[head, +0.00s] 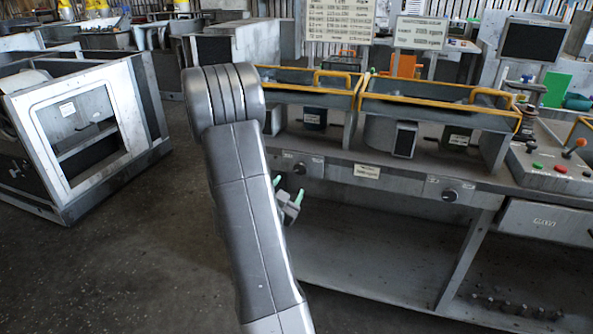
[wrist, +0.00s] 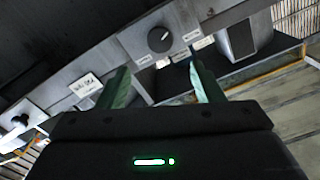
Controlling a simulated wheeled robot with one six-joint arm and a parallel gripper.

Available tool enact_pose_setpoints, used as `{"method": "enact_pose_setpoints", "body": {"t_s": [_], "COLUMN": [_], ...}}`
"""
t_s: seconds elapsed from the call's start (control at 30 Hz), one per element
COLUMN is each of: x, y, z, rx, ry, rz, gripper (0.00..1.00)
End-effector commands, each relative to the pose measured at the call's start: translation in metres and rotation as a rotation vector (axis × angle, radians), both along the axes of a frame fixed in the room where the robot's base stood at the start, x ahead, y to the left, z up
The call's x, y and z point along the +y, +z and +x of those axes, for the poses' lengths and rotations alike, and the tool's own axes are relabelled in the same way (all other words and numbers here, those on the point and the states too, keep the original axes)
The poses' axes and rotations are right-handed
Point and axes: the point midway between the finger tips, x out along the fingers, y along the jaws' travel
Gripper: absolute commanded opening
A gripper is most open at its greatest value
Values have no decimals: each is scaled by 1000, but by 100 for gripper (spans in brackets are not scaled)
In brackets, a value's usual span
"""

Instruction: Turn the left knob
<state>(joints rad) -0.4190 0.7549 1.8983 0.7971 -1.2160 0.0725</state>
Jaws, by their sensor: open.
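The left knob (head: 299,168) is a small dark round knob on the front panel of the grey bench. In the wrist view, the knob (wrist: 158,39) has a pale pointer line and sits on a light plate, just above the gap between the fingertips. My gripper (head: 288,192) is in front of the panel, a little below and left of the left knob. In the wrist view, its two green fingers (wrist: 158,66) are spread with nothing between them. The gripper appears apart from the knob; the exact distance is unclear.
The right knob (head: 449,195) is on the same panel, with a white label (head: 367,172) between the two. Yellow-edged bays (head: 440,97) stand above the panel. A control box (head: 555,160) with coloured buttons is at the right. Open floor (head: 120,260) lies at the left.

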Motion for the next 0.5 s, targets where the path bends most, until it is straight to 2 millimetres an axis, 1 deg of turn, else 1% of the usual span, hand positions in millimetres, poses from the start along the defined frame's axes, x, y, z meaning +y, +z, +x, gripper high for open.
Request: {"method": "enact_pose_setpoints", "body": {"t_s": [0.03,0.1,0.3,0.4,0.5], "x": [-5,-10,-22,-26,-30], "y": [1,1,1,1,0], "z": [11,26,65,80,91], "rx": [-1,-1,1,0,0], "ry": [-3,-4,-1,0,1], "rz": [1,1,-1,0,0], "gripper": [60,60,60,60,60]}}
